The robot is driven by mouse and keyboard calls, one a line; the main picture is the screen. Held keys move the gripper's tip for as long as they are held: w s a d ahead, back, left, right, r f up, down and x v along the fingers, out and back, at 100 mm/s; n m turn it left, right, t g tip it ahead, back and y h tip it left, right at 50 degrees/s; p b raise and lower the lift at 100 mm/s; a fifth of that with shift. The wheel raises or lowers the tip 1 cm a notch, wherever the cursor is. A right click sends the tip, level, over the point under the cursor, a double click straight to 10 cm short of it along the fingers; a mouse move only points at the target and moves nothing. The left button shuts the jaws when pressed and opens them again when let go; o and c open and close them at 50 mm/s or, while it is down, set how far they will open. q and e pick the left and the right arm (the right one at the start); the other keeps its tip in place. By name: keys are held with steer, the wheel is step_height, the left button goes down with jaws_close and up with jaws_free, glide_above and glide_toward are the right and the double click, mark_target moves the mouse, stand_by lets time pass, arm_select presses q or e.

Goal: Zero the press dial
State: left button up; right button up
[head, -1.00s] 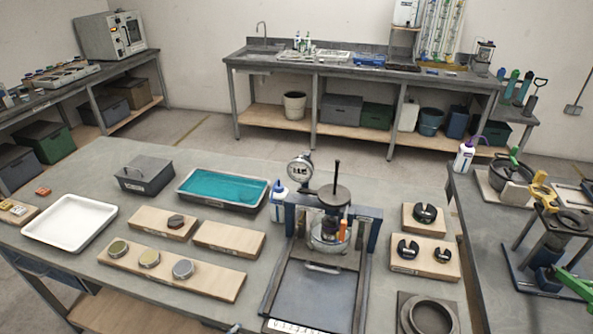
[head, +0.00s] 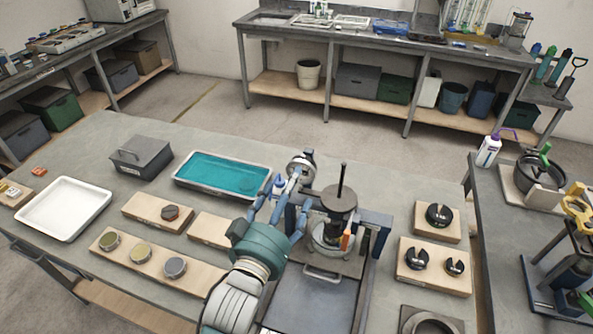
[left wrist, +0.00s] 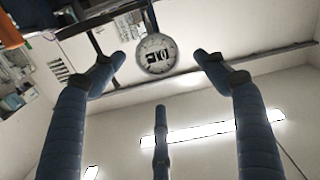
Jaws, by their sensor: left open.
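The press dial (head: 301,163) is a round gauge on top of the press at the table's middle. In the left wrist view the dial (left wrist: 157,54) has a pale face with a dark window, and sits beyond the fingers, between their tips. My left gripper (head: 290,193) is open, its fingers pointing up toward the dial from just below it. In the left wrist view the gripper (left wrist: 160,75) has its blue fingers spread and empty. Whether a finger touches the dial I cannot tell. The press (head: 375,225) is partly hidden by my left arm. My right gripper is not in view.
A teal-filled tray (head: 222,178) lies to the left. Wooden boards with weights (head: 434,268) lie right of the press. An upright rod (head: 342,180) rises beside the dial.

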arm_select(q)
steer(key=p+x, duration=0.1)
steer(key=x, duration=0.4)
steer(key=shift+w+f, duration=0.1)
steer(key=shift+f, duration=0.05)
steer(key=shift+d, duration=0.1)
steer(key=c, duration=1.1)
